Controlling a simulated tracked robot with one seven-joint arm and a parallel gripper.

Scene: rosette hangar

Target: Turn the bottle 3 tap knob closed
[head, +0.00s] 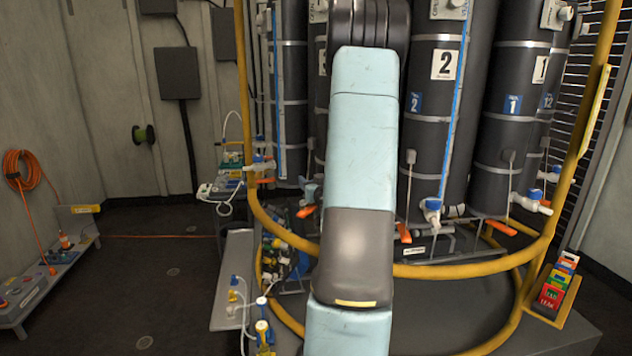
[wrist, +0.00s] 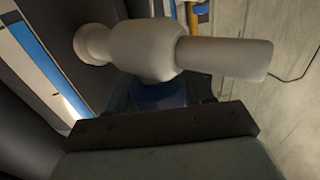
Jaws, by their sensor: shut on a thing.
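Bottle 3 (head: 318,110) is a dark cylinder mostly hidden behind my arm in the head view; the edge of its number label shows. In the wrist view a white tap body (wrist: 145,45) crosses the upper middle, its pale spout (wrist: 235,58) pointing right. The blue tap knob (wrist: 160,95) shows just below the tap body, partly hidden by my gripper. My gripper (wrist: 162,100) is shut on the blue knob, a dark finger on each side of it. In the head view my gripper is hidden behind my arm.
Bottle 2 (head: 435,110) and bottle 1 (head: 512,110) stand to the right, with blue-and-white taps low down. A yellow rail (head: 470,268) curves around the bottles' front. A narrow shelf (head: 232,275) stands left of my arm. The dark floor (head: 150,270) farther left is mostly clear.

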